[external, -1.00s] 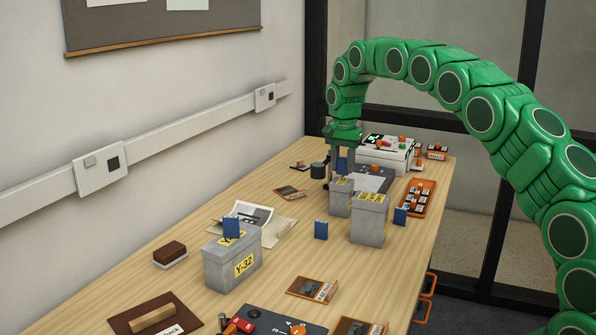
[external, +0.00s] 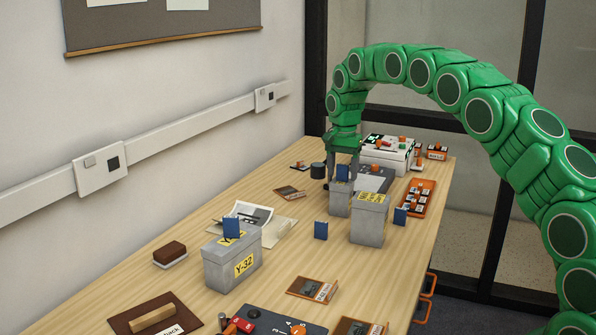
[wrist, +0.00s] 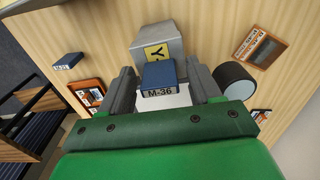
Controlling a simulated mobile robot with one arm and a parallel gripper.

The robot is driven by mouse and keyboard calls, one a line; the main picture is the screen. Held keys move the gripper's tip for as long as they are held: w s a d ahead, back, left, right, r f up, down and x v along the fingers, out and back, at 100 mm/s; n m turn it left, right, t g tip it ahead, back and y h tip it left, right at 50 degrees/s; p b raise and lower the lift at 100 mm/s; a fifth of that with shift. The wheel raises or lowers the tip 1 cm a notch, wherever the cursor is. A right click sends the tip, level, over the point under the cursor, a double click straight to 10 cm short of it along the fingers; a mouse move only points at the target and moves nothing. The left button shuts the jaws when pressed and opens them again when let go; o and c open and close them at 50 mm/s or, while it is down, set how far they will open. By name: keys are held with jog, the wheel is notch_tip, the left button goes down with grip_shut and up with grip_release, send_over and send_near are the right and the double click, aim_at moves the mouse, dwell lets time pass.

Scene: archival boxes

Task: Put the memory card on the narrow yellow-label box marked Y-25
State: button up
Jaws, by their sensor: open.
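A blue memory card marked M-36 (wrist: 160,79) stands between the fingers of my gripper (wrist: 162,92) in the wrist view. The jaws are open, one finger on each side of the card. In the external view the card (external: 342,173) is upright at the top of a narrow grey box (external: 340,199), with my gripper (external: 341,178) around it. The box (wrist: 157,40) has a yellow label starting with Y; the rest is hidden by the card. I cannot tell for sure whether the card's bottom touches the box top.
A wider grey box (external: 369,220) stands close in front of the narrow one. Another box, Y-32 (external: 230,264), holds a blue card. Other blue cards (external: 321,230) stand on the table. A dark cylinder (wrist: 234,80) is close beside my right finger in the wrist view.

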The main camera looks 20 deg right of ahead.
aim_at(346, 165)
notch_tip(346, 165, up, 12)
dwell(0.6)
jog(key=shift+r, duration=0.2)
jog(key=s+d+r+n, duration=0.1)
jog(key=s+d+r, duration=0.15)
jog(key=s, duration=0.65)
jog(key=s+d+r+n+g, duration=0.15)
jog(key=s+r, duration=0.25)
jog(key=s, duration=0.6)
jog(key=s+d+r+n+t, duration=0.1)
jog(key=s+d+r+n, duration=0.15)
jog(key=s, duration=0.65)
jog(key=s+f+n, duration=0.2)
jog(key=s+f, duration=0.1)
jog(key=s, duration=1.3)
jog(key=s+d+f+n+g, duration=0.1)
jog(key=s+f+n, duration=0.1)
jog(key=s, duration=1.4)
jog(key=shift+s+d+f, duration=0.3)
jog(key=shift+s+f, duration=0.05)
jog(key=shift+f, duration=0.25)
